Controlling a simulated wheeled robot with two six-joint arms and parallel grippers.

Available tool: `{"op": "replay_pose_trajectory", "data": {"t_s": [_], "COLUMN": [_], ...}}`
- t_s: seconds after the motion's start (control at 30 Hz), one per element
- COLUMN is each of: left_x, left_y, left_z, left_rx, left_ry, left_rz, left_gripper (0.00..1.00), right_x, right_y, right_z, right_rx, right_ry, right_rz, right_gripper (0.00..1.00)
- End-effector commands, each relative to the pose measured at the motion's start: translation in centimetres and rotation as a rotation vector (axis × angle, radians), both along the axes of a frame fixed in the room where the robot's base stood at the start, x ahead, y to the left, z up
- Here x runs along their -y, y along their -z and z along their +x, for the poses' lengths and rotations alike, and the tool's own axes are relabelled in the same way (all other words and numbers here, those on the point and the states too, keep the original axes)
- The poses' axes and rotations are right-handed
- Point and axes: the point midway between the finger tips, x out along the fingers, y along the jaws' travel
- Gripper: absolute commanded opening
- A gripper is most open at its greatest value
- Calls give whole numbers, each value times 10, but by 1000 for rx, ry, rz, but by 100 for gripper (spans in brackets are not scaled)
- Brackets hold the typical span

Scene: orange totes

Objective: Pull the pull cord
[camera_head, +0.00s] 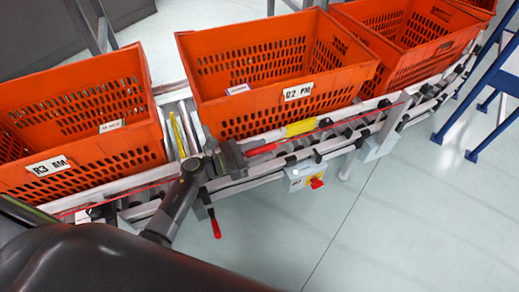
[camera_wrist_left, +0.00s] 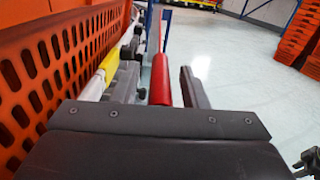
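A thin red pull cord (camera_head: 345,122) runs along the front rail of the conveyor, with a thicker red sleeve (camera_head: 262,149) beside my left gripper (camera_head: 236,156). In the left wrist view, a red cylinder (camera_wrist_left: 160,80), apparently that sleeve, lies lengthwise between the two dark fingers of my left gripper (camera_wrist_left: 160,88). A narrow gap shows on each side of it, so the gripper looks open around it. The far end of the cord is hidden in the wrist view. My right gripper is not in view.
Orange totes (camera_head: 285,105) stand on the conveyor behind the cord. A red-handled lever (camera_head: 215,226) hangs near my arm. Blue stands (camera_head: 490,100) are at right; the front floor is clear.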

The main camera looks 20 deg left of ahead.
Motion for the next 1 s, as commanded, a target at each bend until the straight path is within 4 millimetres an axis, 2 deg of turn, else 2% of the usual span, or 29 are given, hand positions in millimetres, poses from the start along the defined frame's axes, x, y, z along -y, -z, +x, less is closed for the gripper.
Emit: {"op": "replay_pose_trajectory", "data": {"t_s": [0.1, 0.4, 0.67, 0.9, 1.0], "left_x": [0, 0, 2, 30, 37], "left_y": [0, 0, 0, 0, 0], "left_z": [0, 0, -3, -37, -45], "left_rx": [0, 0, 0, -3, -2], "left_ry": [0, 0, 0, 1, 2], "left_rz": [0, 0, -1, -4, -3], "left_gripper": [37, 0, 0, 0, 0], "right_x": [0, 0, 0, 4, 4], "right_y": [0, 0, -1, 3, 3], "right_z": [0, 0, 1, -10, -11], "right_rx": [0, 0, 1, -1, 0], "right_ry": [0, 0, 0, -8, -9], "right_rz": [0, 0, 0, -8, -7], "right_gripper": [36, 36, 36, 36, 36]}}
